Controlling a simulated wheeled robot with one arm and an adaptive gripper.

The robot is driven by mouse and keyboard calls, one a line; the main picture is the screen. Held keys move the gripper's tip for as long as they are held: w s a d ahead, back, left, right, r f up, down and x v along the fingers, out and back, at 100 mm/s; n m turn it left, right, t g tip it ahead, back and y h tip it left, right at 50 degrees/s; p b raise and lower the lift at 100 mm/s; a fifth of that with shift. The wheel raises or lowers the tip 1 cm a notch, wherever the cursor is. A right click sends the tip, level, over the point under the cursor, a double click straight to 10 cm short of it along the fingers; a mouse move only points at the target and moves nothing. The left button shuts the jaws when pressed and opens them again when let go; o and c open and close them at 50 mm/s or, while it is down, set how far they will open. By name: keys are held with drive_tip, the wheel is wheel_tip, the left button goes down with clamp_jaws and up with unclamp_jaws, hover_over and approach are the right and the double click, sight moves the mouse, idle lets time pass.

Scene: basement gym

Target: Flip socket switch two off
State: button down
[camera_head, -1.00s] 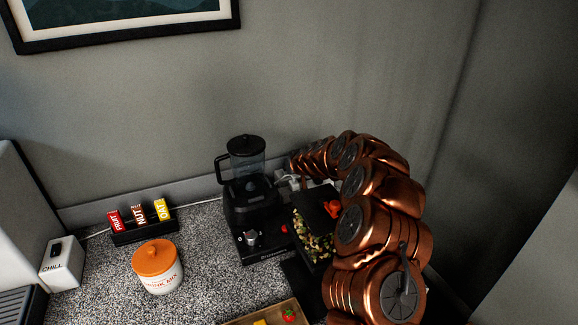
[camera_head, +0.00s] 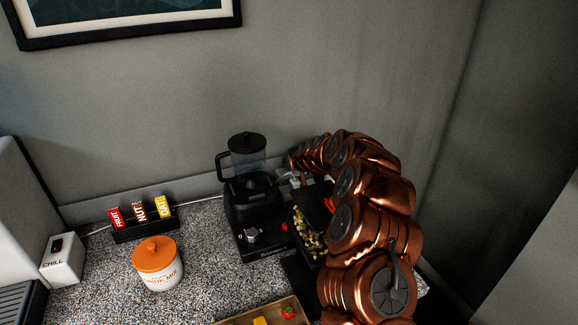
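A small white fitting with plugs and a cable (camera_head: 287,179) shows low at the wall, just right of the blender. It looks like the socket, but its separate switches and their positions are too small and too covered to tell. My copper arm arches over from the lower right, and its far end, with my gripper (camera_head: 293,163), is down by this fitting. The fingers are dark, small and partly hidden, so I cannot see whether they are open or touch a switch.
A black blender (camera_head: 248,190) stands close left of the arm's end. A dark tray with chopped food (camera_head: 308,232) lies beside it, partly under my arm. An orange-lidded jar (camera_head: 157,266), a snack bar rack (camera_head: 146,230) and a white CHILL box (camera_head: 62,260) stand left.

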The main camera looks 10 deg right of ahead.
drive_tip(key=shift+w+a+r, duration=0.1)
drive_tip(key=shift+w+r, duration=0.1)
drive_tip(key=shift+w, duration=0.1)
drive_tip(key=shift+r, duration=0.1)
drive_tip(key=r+p, duration=0.2)
drive_tip(key=r, duration=0.2)
drive_tip(key=shift+w+r, duration=0.2)
drive_tip(key=shift+s+r, duration=0.15)
drive_tip(key=shift+s, duration=0.15)
drive_tip(key=s+r+b, duration=0.2)
drive_tip(key=s+r, duration=0.3)
drive_tip(key=r, duration=0.2)
drive_tip(key=shift+d+b, duration=0.4)
drive_tip(key=shift+d, duration=0.05)
drive_tip(key=shift+s, duration=0.1)
